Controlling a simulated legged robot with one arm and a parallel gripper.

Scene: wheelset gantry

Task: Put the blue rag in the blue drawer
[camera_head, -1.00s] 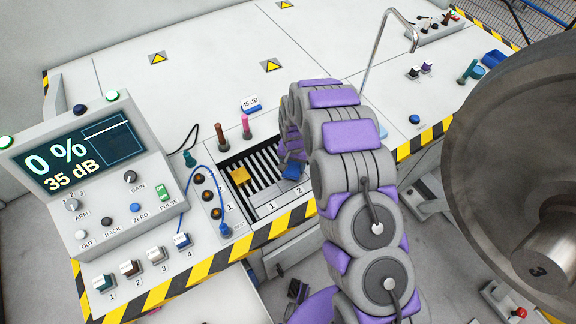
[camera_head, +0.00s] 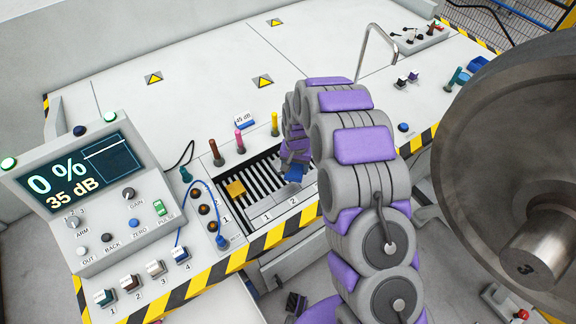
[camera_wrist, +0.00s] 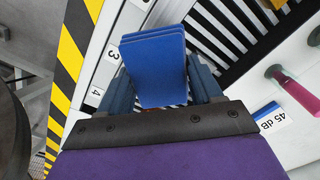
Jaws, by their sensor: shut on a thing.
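The blue rag (camera_wrist: 153,65) looks like a folded, layered blue pad in the wrist view. My gripper (camera_wrist: 160,78) is shut on it, with a dark blue finger on either side. In the head view the rag (camera_head: 294,174) shows small at the end of my arm, above the slotted black-and-white rack (camera_head: 255,187) in the table. My gripper (camera_head: 292,160) is partly hidden there by my own arm. I cannot make out a blue drawer clearly; only a small blue bit (camera_head: 252,288) shows below the table's front edge.
A yellow block (camera_head: 236,189) lies on the rack's left part. Upright coloured pegs (camera_head: 239,140) and a 45 dB tag (camera_head: 245,121) stand behind it. A control console (camera_head: 95,185) is at left, a large metal wheel (camera_head: 510,150) at right. The table's back is mostly clear.

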